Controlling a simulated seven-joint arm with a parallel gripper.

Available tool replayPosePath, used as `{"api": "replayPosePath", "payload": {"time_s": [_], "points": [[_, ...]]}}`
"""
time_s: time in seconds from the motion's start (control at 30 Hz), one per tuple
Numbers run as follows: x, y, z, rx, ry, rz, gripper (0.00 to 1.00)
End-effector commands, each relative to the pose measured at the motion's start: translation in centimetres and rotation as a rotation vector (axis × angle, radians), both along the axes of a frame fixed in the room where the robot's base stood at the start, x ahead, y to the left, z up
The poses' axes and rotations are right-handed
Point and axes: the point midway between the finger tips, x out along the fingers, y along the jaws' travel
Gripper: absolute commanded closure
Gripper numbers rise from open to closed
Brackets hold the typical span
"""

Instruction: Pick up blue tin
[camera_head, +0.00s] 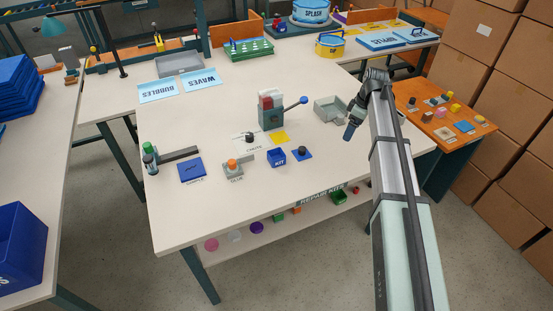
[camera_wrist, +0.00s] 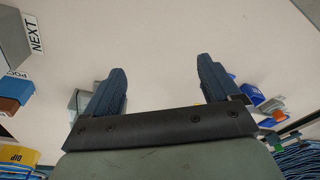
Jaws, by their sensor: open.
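A small blue box marked KIT (camera_head: 277,159) stands near the front middle of the table; it is the most tin-like blue thing here, but I cannot tell for sure that it is the blue tin. A flat blue square (camera_head: 306,157) with a dark knob on it lies just right of it. My gripper (camera_head: 350,131) hangs over the right side of the table, right of the blue box and apart from it. In the wrist view my gripper (camera_wrist: 162,68) shows its two dark blue fingers spread, with only bare pale surface between them.
A green press with a blue-knobbed lever (camera_head: 272,115) stands mid-table. A blue SAMPLE mat (camera_head: 191,171) and a GLUE holder (camera_head: 233,170) lie left. An orange side table (camera_head: 445,115) with small pieces stands right.

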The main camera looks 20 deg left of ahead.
Motion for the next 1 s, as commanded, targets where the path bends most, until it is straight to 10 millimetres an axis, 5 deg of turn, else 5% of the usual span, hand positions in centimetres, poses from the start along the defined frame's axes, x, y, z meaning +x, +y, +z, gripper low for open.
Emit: {"api": "replayPosePath", "payload": {"time_s": [0.2,0.5,0.7,1.0], "points": [[-4.6,8.9,2.2,-0.049,-0.039,0.335,0.11],[-11.6,18.7,4.9,-0.109,-0.083,0.759,0.11],[-14.6,22.1,6.0,-0.133,-0.097,0.931,0.11],[-15.6,23.1,4.5,-0.142,-0.100,0.983,0.11]]}}
